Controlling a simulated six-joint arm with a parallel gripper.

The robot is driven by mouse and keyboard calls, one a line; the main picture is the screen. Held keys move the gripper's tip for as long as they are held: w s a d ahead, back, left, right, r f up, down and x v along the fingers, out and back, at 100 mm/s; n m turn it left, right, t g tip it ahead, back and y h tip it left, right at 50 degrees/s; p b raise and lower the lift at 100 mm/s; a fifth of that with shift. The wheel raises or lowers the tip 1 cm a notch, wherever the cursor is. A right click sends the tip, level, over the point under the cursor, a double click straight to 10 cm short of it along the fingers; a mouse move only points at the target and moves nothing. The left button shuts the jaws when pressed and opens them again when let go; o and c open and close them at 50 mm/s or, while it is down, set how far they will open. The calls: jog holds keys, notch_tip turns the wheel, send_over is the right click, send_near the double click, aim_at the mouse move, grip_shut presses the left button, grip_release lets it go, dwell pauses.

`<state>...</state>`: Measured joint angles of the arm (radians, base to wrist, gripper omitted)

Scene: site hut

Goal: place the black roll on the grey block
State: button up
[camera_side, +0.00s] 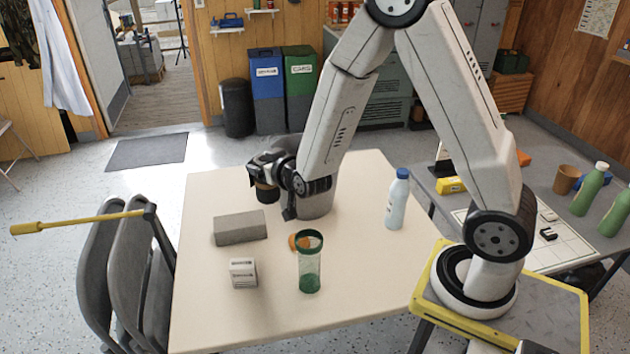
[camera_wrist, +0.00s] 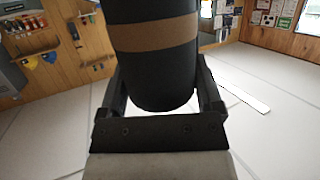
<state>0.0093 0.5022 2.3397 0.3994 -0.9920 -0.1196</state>
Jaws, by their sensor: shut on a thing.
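The black roll (camera_side: 268,194) hangs upright in my gripper (camera_side: 264,172), above the table and behind the grey block. In the wrist view my gripper (camera_wrist: 161,100) has a finger on each side of the roll (camera_wrist: 152,75), which is black with a brown band. Its upper end runs out of that picture. The grey block (camera_side: 240,228) is a long, low brick lying on the left part of the table. The roll is apart from the block, a little to its right in the side view. The block is not recognisable in the wrist view.
A white box with dark markings (camera_side: 243,273) stands in front of the block. The cream table (camera_side: 350,310) is otherwise largely clear.

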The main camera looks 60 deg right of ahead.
jog(key=shift+f, duration=1.1)
jog(key=w+d+f, duration=0.1)
jog(key=w+f, duration=0.8)
jog(key=w, duration=0.4)
jog(key=shift+w+d+f, duration=0.15)
jog(key=shift+w+d, duration=0.05)
jog(key=shift+d, duration=0.05)
jog(key=shift+w+f, duration=0.15)
jog(key=shift+f, duration=0.8)
jog(key=shift+w+f, duration=0.1)
jog(key=shift+f, duration=0.8)
jog(key=shift+f, duration=0.15)
